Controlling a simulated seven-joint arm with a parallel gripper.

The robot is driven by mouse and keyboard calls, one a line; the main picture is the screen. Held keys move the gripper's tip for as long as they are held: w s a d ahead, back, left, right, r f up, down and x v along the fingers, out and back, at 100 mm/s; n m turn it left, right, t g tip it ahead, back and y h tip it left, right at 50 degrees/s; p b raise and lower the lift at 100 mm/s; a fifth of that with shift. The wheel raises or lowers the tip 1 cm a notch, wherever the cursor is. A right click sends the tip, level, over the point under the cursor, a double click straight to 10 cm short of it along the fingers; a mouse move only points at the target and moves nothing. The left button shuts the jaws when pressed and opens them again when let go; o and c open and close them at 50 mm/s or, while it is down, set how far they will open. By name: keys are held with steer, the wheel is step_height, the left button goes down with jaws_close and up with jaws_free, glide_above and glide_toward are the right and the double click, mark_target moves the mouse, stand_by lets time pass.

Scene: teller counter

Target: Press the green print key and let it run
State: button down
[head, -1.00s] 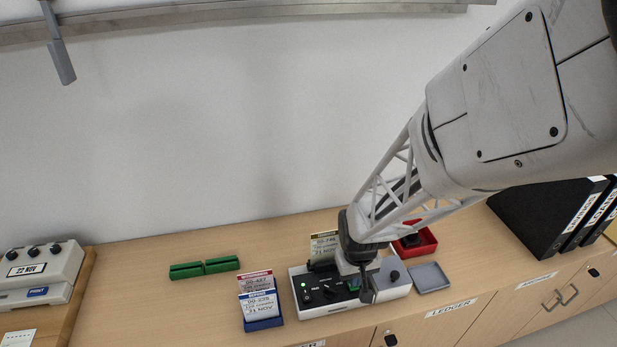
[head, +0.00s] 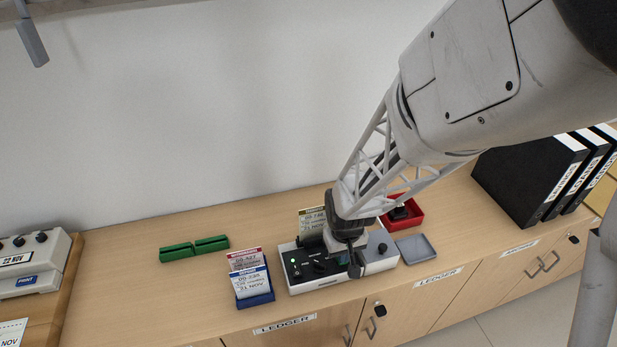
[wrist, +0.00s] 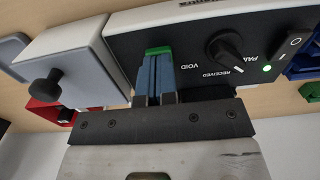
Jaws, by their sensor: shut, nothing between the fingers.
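The green key (wrist: 158,50) sits on the black panel of the white-edged machine (head: 310,282). In the wrist view only its far edge shows past my fingers. My gripper (wrist: 156,62) is shut and empty, its blue-grey fingertips right at the key; I cannot tell whether it is pushed down. In the head view my gripper (head: 356,270) hangs over the machine and largely hides the key. A black knob (wrist: 226,50) beside it has RECEIVED and VOID labels. A small green light (wrist: 267,69) is lit near the power switch. A printed slip (head: 312,221) stands behind the panel.
A grey block with a dark knob (head: 382,247) adjoins the machine's right. A grey tray (head: 416,248) and red tray (head: 413,216) lie beyond. A blue holder (head: 256,300) with cards stands left. Green bars (head: 194,248), black binders (head: 530,175) and another machine (head: 30,262) are farther off.

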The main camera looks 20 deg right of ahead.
steer(key=shift+r, duration=0.15)
step_height(320, 180, up, 9)
stand_by(1.4)
steer(key=s+a+r+t, duration=0.1)
steer(key=s+r, duration=0.3)
steer(key=r, duration=0.6)
steer(key=s+a+r+t, duration=0.1)
steer(key=s+a+r, duration=0.2)
steer(key=r, duration=0.8)
steer(key=shift+s+r+t, duration=0.15)
steer(key=shift+s+t, duration=0.15)
steer(key=shift+s, duration=0.8)
